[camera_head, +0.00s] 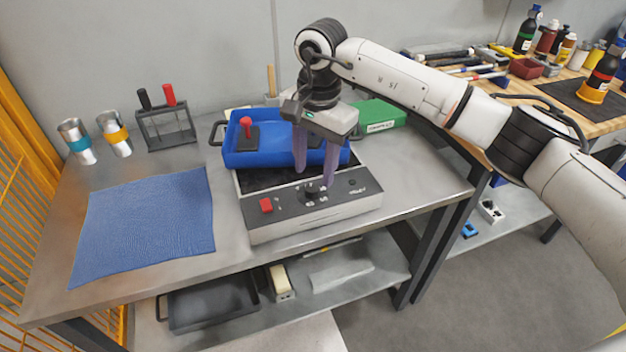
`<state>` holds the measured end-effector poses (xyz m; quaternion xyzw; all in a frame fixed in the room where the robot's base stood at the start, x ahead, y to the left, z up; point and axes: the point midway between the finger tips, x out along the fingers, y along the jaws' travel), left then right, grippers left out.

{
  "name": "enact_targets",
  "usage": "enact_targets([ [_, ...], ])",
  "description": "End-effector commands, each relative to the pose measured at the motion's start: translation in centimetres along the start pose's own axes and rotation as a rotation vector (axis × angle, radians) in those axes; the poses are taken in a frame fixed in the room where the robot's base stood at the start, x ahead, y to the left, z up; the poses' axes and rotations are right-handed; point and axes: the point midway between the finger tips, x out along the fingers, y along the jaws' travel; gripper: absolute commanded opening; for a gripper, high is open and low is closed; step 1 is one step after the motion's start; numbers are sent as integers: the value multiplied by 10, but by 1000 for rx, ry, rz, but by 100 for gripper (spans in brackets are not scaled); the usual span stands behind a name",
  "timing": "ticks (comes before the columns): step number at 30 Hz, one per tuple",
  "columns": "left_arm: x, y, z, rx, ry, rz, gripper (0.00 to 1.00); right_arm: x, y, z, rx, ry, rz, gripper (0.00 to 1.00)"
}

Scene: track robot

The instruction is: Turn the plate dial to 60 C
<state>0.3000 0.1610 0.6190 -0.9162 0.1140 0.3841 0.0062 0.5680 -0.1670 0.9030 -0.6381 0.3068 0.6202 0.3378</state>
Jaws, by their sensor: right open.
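The hot plate (274,228) is a grey box with a dark sloped control panel, standing near the right end of the metal bench. Its dial (311,191) is a small black knob in the middle of the panel, with white marks around it. I cannot read its setting. My left gripper is not in view.
A blue tray (262,159) with a red-knobbed item rests on the plate's back. A green box (379,116) stands behind right. A blue mat (145,225) lies left, two steel cups (77,141) and a dark rack (167,127) behind it. Bare bench separates mat and plate.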

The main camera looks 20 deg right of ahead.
Motion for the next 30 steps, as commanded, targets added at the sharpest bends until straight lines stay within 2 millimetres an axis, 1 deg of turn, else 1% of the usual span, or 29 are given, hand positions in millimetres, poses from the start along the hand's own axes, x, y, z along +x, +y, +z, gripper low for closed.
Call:
enact_targets([
  [1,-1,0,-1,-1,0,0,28,10,0,1,0,-4,2,43],
  [3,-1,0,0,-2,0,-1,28,21,0,1,0,-3,2,43],
  [6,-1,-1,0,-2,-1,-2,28,33,0,1,1,-3,1,43],
  [9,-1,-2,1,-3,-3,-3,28,41,0,1,1,-2,-1,43],
  [12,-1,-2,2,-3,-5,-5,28,45,0,1,1,-2,-2,43],
  [19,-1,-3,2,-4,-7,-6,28,45,-1,1,0,-2,-2,43],
  [20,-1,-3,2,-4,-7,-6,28,45,-1,1,0,-2,-2,39],
  [24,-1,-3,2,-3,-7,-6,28,45,-1,1,0,-2,-2,16],
  [27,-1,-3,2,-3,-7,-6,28,45,-1,1,0,-2,-2,2],
  [30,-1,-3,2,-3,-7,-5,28,45,-1,1,2,-2,-2,2],
])
